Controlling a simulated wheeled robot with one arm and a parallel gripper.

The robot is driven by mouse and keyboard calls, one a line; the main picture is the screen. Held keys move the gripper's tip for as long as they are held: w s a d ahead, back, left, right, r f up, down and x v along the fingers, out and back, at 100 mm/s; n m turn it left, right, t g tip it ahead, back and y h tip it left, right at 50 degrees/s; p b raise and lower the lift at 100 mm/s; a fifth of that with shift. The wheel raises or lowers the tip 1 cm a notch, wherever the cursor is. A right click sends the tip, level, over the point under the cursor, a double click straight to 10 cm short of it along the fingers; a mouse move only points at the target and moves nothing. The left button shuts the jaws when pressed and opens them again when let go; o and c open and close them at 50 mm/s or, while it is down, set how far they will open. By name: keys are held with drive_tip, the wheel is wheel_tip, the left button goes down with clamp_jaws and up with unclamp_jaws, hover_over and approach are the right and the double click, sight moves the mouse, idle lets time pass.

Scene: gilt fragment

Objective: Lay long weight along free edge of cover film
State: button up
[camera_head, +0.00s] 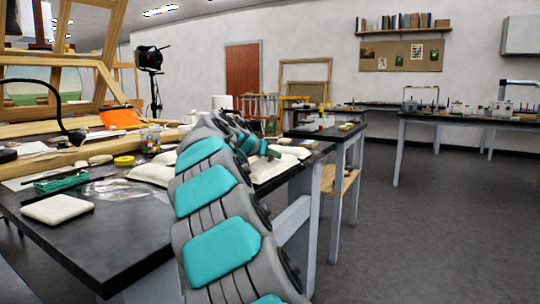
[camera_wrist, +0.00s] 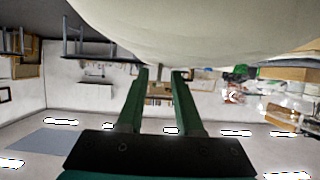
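A clear, wrinkled film (camera_head: 118,190), perhaps the cover film, lies on the black table; its free edge cannot be made out. Pale cushion-like weights lie around it: a square one (camera_head: 57,208) at the front left, one (camera_head: 152,173) beside my arm, and one (camera_head: 272,168) right of my arm. I cannot tell which is the long weight. In the wrist view, a large pale rounded thing (camera_wrist: 200,25) fills the top, close to my fingertips. My gripper (camera_wrist: 159,72) has its fingers apart with background showing between them. In the head view my arm mostly hides it.
The black table (camera_head: 85,240) also holds a green tray (camera_head: 60,180), a yellow lid (camera_head: 124,160), a jar of coloured bits (camera_head: 150,138) and a wooden frame behind. The floor at right is clear.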

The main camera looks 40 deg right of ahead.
drive_tip(key=shift+r+p, duration=0.45)
drive_tip(key=shift+p, duration=0.05)
drive_tip(key=shift+s+a+r, duration=0.1)
drive_tip(key=shift+a+r, duration=0.05)
drive_tip(key=shift+a, duration=0.2)
drive_tip(key=b+v, duration=0.1)
drive_tip(key=v, duration=1)
drive_tip(key=shift+s, duration=0.15)
